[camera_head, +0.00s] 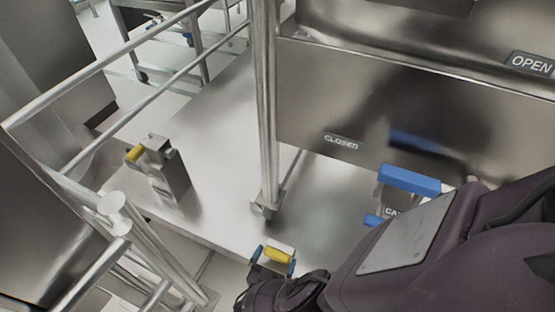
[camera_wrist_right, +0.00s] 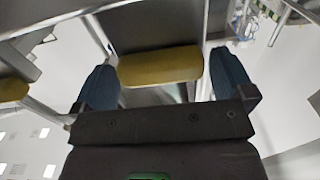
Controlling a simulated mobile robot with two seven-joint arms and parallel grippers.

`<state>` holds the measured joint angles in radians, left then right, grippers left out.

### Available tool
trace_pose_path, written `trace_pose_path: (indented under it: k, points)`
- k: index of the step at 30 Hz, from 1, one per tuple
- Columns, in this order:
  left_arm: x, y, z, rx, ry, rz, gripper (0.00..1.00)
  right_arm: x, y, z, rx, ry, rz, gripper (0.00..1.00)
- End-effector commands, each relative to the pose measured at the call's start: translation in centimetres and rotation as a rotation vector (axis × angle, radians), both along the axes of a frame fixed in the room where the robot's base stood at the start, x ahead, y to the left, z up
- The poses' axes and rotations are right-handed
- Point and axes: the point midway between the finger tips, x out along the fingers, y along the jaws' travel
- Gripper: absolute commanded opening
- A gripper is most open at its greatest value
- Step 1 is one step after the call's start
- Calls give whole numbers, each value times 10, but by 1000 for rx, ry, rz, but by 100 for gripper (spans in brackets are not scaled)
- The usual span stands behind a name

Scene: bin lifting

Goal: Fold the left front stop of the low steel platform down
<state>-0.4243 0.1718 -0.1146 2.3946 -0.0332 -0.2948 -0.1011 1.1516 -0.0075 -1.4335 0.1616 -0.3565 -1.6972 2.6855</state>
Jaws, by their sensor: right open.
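The low steel platform (camera_head: 215,135) spreads across the head view. One upright stop (camera_head: 172,178), a steel block with a yellow grip (camera_head: 136,153), stands near its left corner. A second yellow grip (camera_head: 278,256) shows at the platform's near edge; its stop is mostly hidden by my right gripper (camera_head: 273,257). That gripper is open, with one blue fingertip on each side of this grip. In the right wrist view the yellow grip (camera_wrist_right: 160,66) lies between the fingers of my right gripper (camera_wrist_right: 164,82); contact cannot be told. I cannot tell which stop the task means. My left gripper is out of view.
A steel bin (camera_head: 355,105) with a "CLOSED" label stands over the platform, beside an upright post (camera_head: 267,110). A blue handle (camera_head: 409,180) is near my right arm. Railings (camera_head: 120,60) run along the left. Another yellow grip (camera_wrist_right: 12,90) shows in the wrist view.

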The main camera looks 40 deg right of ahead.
Motion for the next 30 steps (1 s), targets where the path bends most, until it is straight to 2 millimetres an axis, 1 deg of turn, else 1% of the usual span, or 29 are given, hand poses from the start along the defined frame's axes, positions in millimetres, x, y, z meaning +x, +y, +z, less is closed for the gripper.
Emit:
trace_pose_path:
  k: [14, 15, 17, 24, 26, 30]
  points:
    - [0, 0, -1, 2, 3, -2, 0, -2, 2, 0, 1, 1, 1, 100]
    - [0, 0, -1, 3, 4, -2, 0, -2, 2, 0, 1, 1, 1, 97]
    - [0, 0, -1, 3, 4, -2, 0, -2, 2, 0, 1, 1, 1, 88]
    - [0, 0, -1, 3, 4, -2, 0, -2, 2, 0, 0, 0, 1, 51]
    - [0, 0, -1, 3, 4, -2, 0, -2, 2, 0, 0, 0, 0, 42]
    - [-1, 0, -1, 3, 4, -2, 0, -2, 2, 0, 0, 0, 0, 42]
